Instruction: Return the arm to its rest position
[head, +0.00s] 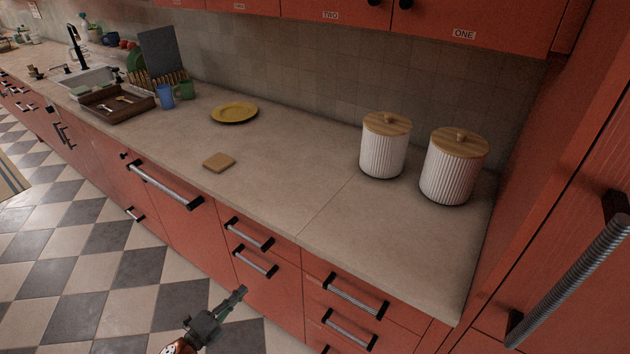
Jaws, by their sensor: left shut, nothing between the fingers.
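My left gripper (240,292) shows at the bottom of the head view, low in front of the red drawers. It is shut and holds nothing. It is apart from the counter and from the objects on it. Two white ribbed canisters with wooden lids stand upright on the right part of the counter. One is the left canister (383,152), and the other is the right canister (452,175), near the tall red cabinet. My right gripper is not in view.
The beige counter (290,175) holds a yellow plate (234,112), a small wooden square (219,162), cups and a brown tray (112,109). Drawer handles (250,236) stick out from the counter front. Red upper cabinets (480,18) hang above. The checkered floor is clear at lower left.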

